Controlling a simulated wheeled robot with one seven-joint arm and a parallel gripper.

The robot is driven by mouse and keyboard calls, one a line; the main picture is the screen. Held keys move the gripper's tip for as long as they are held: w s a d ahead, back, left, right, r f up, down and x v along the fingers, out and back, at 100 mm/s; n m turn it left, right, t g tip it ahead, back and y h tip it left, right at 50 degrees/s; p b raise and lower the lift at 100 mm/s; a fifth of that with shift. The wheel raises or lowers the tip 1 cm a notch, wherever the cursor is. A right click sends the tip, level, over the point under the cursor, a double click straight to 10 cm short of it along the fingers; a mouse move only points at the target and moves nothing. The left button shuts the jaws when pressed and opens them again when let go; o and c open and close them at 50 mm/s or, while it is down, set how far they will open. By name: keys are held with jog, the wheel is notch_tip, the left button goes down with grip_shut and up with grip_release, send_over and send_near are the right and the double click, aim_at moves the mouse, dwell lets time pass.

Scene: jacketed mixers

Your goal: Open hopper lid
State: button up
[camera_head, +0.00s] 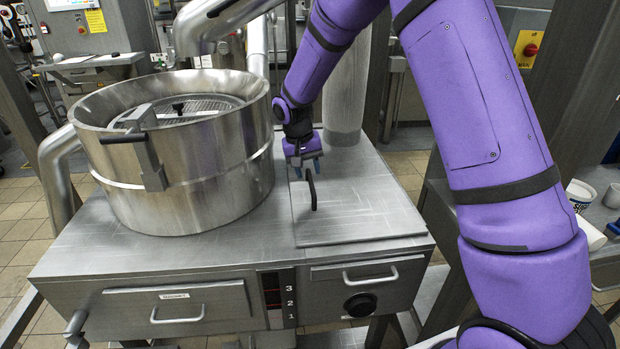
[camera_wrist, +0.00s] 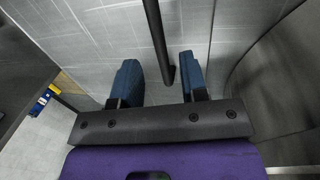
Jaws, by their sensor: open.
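The hopper lid (camera_head: 360,208) is a flat grey metal plate lying flush and closed on the right part of the machine top. Its black bar handle (camera_head: 311,189) stands up near the lid's left edge. My gripper (camera_head: 306,165) is open and points down just behind and above the handle. In the wrist view the lid surface fills the upper middle, and the handle (camera_wrist: 158,45) runs down to end between the two blue fingers of my gripper (camera_wrist: 163,80). The fingers appear apart from the handle; the exact height gap is unclear.
A large round steel mixer bowl (camera_head: 180,185) with a black-handled latch stands left of the lid. A thick vertical pipe (camera_head: 346,95) rises behind the lid. Drawers and a numbered panel (camera_head: 279,298) are on the machine front. A side shelf with white containers (camera_head: 580,192) is at right.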

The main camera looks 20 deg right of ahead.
aim_at(311, 181)
jog(key=shift+s+d+f, duration=0.1)
jog(key=shift+d+f, duration=0.05)
jog(key=shift+f, duration=0.7)
jog(key=shift+d+f, duration=0.15)
jog(key=shift+f, duration=0.65)
grip_shut()
